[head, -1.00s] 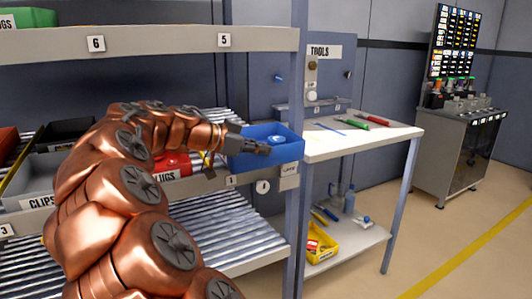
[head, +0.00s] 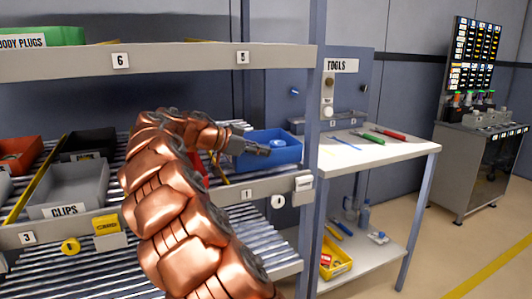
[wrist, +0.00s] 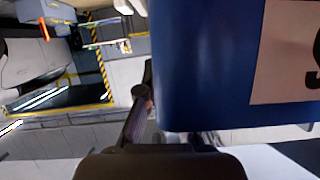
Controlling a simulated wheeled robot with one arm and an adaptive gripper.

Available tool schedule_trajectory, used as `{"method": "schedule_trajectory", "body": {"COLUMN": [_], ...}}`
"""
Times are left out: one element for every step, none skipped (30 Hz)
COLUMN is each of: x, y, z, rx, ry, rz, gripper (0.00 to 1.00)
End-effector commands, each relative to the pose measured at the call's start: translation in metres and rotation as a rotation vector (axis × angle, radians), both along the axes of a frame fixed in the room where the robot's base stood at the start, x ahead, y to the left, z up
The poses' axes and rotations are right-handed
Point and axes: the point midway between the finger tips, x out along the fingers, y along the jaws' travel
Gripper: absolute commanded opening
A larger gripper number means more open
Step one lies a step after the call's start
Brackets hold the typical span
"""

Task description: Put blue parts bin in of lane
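The blue parts bin (head: 284,152) is above the roller lane over the label 1 on the middle shelf, near the post; a round blue item shows inside it. My gripper (head: 258,149) reaches it from the left and appears shut on its near left wall. In the wrist view the bin's blue face (wrist: 205,65), with a pale label, fills the upper right. One finger (wrist: 138,118) shows beside it; the other is mostly hidden behind the bin. I cannot tell whether the bin's bottom touches the rollers.
A red bin (head: 200,168) is mostly hidden behind my arm. The grey CLIPS bin (head: 70,188) and a black bin (head: 90,142) stand left. The upper shelf (head: 180,58) hangs above, the post (head: 315,150) stands right. A tools table (head: 385,150) is beyond it.

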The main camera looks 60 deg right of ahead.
Motion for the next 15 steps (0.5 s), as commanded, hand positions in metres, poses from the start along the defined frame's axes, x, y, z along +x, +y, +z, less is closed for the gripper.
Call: {"method": "schedule_trajectory", "body": {"x": [0.005, 0.008, 0.011, 0.013, 0.015, 0.017, 0.019, 0.021, 0.020, 0.020, 0.020, 0.020, 0.021, 0.021, 0.021], "y": [-0.004, -0.005, -0.007, -0.009, -0.010, -0.012, -0.014, -0.015, -0.014, -0.014, -0.014, -0.014, -0.014, -0.014, -0.014], "z": [0.001, 0.001, 0.001, 0.002, 0.002, 0.003, 0.002, 0.001, -0.009, -0.012, -0.014, -0.017, -0.019, -0.020, -0.022], "rx": [0.002, 0.002, 0.001, 0.000, 0.000, 0.001, 0.001, 0.003, 0.002, 0.002, 0.001, 0.001, 0.001, 0.001, 0.001], "ry": [0.002, 0.002, 0.001, -0.001, -0.001, -0.001, 0.000, 0.000, 0.001, 0.001, 0.001, 0.001, 0.001, 0.001, 0.001], "rz": [0.002, 0.002, 0.003, 0.003, 0.002, 0.001, -0.001, -0.001, -0.002, -0.002, -0.003, -0.002, -0.002, -0.002, -0.002], "gripper": [0.00, 0.00, 0.00, 0.00, 0.00, 0.00, 0.00, 0.00, 0.00, 0.00, 0.00, 0.00, 0.00, 0.00, 0.00]}}
